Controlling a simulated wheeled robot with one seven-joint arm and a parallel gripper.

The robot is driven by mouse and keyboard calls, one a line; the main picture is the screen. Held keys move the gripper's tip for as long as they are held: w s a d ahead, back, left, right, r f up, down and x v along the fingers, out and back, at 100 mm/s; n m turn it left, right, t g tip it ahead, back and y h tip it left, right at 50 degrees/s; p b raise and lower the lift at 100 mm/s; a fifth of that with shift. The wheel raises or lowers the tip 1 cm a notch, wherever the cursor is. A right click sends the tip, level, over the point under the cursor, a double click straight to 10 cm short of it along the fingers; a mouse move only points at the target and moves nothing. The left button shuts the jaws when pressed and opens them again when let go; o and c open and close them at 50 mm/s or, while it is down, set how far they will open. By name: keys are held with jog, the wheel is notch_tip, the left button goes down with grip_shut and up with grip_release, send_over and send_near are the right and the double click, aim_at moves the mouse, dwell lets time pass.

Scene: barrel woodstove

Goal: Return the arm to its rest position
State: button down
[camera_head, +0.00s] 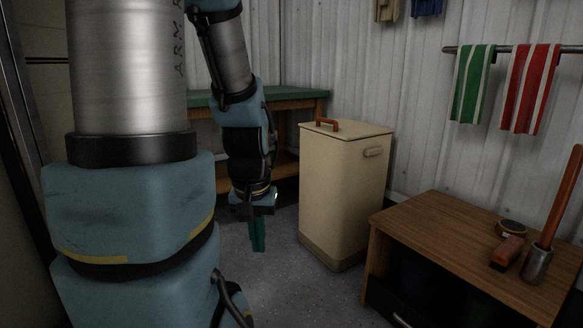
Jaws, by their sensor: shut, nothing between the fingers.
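My arm fills the left of the head view, with its silver and blue links close to the camera. The forearm hangs down near the middle left. My gripper (258,234) points downward over the grey floor, with dark green fingers together. It holds nothing and is apart from the cream bin beside it. The fingers look small and dark, and their far side is hidden.
A cream lidded bin (345,200) stands right of my gripper. A green-topped workbench (300,94) is behind. A low wooden cabinet (440,232) at right carries a long-handled tool (538,262) and a brush (507,252). Towels (530,88) hang on a wall rail. Floor between is clear.

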notch_tip(320, 180, up, 34)
jog(key=p, duration=3.2)
jog(key=shift+f, duration=0.15)
